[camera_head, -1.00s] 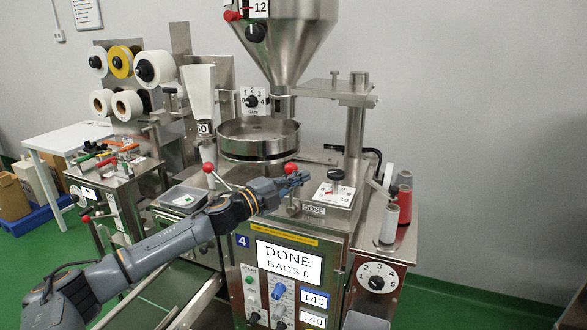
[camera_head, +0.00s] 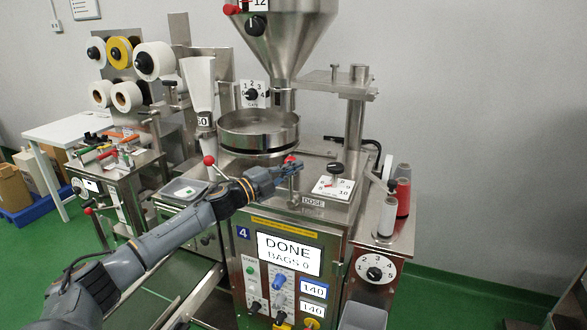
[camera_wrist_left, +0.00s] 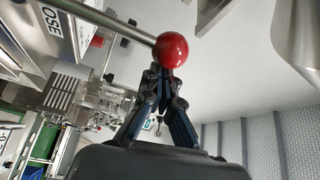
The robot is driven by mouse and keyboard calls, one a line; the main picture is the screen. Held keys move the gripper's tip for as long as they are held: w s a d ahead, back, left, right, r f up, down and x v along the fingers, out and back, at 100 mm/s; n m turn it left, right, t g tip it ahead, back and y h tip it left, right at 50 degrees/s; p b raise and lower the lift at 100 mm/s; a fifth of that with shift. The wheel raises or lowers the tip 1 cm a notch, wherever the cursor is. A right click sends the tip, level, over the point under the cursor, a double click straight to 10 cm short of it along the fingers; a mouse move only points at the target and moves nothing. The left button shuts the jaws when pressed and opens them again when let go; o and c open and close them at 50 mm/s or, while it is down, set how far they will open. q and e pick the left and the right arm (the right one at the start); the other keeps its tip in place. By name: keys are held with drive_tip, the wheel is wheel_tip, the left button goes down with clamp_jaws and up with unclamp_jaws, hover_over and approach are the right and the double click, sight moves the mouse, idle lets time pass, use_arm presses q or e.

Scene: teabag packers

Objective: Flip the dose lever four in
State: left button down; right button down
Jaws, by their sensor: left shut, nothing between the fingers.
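The dose lever is a metal rod with a red ball knob (camera_wrist_left: 172,49), beside the DOSE label (camera_wrist_left: 51,20) in the left wrist view. My right gripper is not in view.
A round steel pan (camera_head: 258,133) sits under the hopper (camera_head: 283,40), just behind my left gripper. Another red-knobbed lever (camera_head: 209,160) stands to the left, above my forearm. A white dial plate (camera_head: 333,187) and thread spools (camera_head: 403,199) are to the right.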

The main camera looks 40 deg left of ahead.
use_arm(q)
drive_tip(key=s+a+f+n+t+y+b, duration=0.1)
drive_tip(key=a+f+n+t+y+b, duration=0.1)
drive_tip(key=a+n+b, duration=0.3)
drive_tip(key=s+a+f+n+t+y+b, duration=0.1)
drive_tip(key=a+n+t+y+b, duration=0.1)
drive_tip(key=a+n+b, duration=0.3)
drive_tip(key=shift+s+a+f+n+t+y, duration=0.4)
drive_tip(key=shift+a+n+t, duration=0.15)
drive_tip(key=shift+n, duration=0.95)
drive_tip(key=shift+a+f, duration=0.1)
